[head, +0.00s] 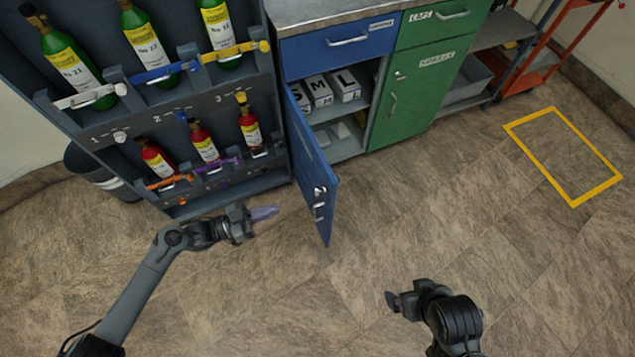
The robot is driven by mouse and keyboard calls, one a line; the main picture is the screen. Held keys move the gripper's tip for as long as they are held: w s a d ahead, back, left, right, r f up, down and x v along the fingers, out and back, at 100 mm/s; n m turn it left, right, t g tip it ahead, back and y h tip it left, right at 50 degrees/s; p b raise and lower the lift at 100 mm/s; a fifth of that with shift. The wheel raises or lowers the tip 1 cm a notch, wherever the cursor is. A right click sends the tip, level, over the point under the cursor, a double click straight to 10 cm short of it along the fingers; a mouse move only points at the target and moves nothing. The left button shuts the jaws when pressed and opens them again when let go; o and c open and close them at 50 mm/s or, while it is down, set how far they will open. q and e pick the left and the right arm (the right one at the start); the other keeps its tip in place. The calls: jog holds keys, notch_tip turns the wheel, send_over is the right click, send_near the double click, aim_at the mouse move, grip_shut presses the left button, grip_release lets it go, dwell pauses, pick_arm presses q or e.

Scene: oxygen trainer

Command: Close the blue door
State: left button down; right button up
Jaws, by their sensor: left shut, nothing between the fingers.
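The blue door (312,165) stands open, swung out from the lower left part of the cabinet, with a silver handle and lock near its free edge. Behind it, the cabinet's inside (345,128) shows shelves with white boxes marked S, M and L. My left gripper (264,213) is shut and empty, to the left of the door and apart from it. My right gripper (392,301) is over the floor to the lower right of the door, apart from it; whether its fingers are open or shut is not clear.
A dark rack (190,112) with green and red bottles stands close to the left of the door. A blue drawer (340,45) sits above the opening. A green cabinet door (420,92) is to the right. The floor (440,215) to the right of the blue door is clear.

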pick_arm(q)
jog(key=w+r, duration=0.1)
jog(key=r, duration=0.1)
jog(key=b, duration=0.4)
send_near(327, 185)
jog(key=x, duration=0.5)
jog(key=shift+w+d+f, duration=0.1)
jog(key=shift+w+f, duration=0.05)
jog(key=shift+f, duration=0.25)
jog(key=shift+w+d+r, duration=0.1)
jog(key=shift+w+d, duration=0.25)
jog(key=shift+d, duration=0.3)
pick_arm(e)
jog(key=f, duration=0.4)
jog(key=shift+s, duration=0.2)
pick_arm(q)
jog(key=shift+d, duration=0.15)
pick_arm(e)
jog(key=shift+d, duration=0.1)
